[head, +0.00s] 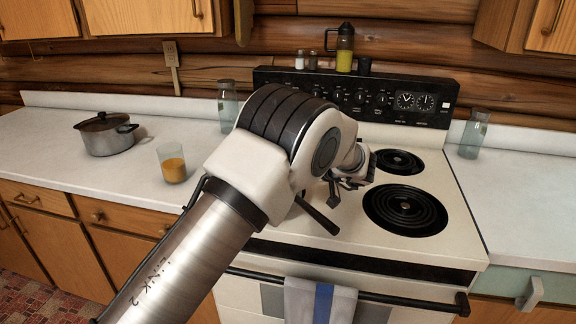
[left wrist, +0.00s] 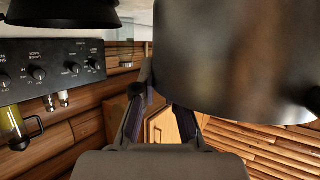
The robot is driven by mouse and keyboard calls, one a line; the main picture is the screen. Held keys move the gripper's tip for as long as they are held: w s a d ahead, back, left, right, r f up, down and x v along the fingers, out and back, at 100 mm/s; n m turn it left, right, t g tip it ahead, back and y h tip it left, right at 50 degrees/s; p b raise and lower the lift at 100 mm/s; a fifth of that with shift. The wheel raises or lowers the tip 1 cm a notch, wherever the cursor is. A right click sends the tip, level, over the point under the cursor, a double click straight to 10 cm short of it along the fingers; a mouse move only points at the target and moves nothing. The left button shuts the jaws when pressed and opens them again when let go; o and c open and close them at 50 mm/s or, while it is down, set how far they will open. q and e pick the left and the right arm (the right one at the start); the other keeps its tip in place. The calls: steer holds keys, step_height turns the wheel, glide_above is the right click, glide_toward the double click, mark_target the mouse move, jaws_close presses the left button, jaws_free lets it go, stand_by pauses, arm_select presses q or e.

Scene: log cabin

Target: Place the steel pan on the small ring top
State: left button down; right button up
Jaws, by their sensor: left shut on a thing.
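My left gripper (head: 347,182) is over the middle of the stove, just left of the right-hand rings. A dark handle (head: 317,214) sticks out below it toward the stove's front; the arm hides the rest of that pan. In the left wrist view, a large steel surface, the pan (left wrist: 235,55), fills the upper right close to the fingers (left wrist: 160,100). The gripper is shut on the pan; the exact contact is hard to see. The small black ring (head: 398,161) at the back right and the larger ring (head: 405,209) at the front right are bare. My right gripper is not in view.
A lidded pot (head: 106,137) and a glass of orange juice (head: 172,163) stand on the left counter. Glass jars (head: 228,103) and (head: 474,136) flank the stove. An oil bottle (head: 344,50) stands on the back panel. The stove's left part is hidden by my arm.

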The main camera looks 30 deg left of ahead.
arm_select(q)
steer(key=w+a+f+p, duration=0.1)
steer(key=w+a, duration=0.1)
steer(key=w, duration=0.1)
steer(key=w+a+f+p, duration=0.1)
steer(key=w+a+f, duration=0.1)
steer(key=w, duration=0.1)
steer(key=w+a+f+p, duration=0.1)
steer(key=w+a, duration=0.1)
steer(key=w, duration=0.1)
steer(key=shift+w+f, duration=0.15)
steer(key=shift+w, duration=0.2)
steer(key=shift+f, duration=0.1)
steer(key=c, duration=1.2)
jaws_free()
steer(key=shift+s, duration=0.1)
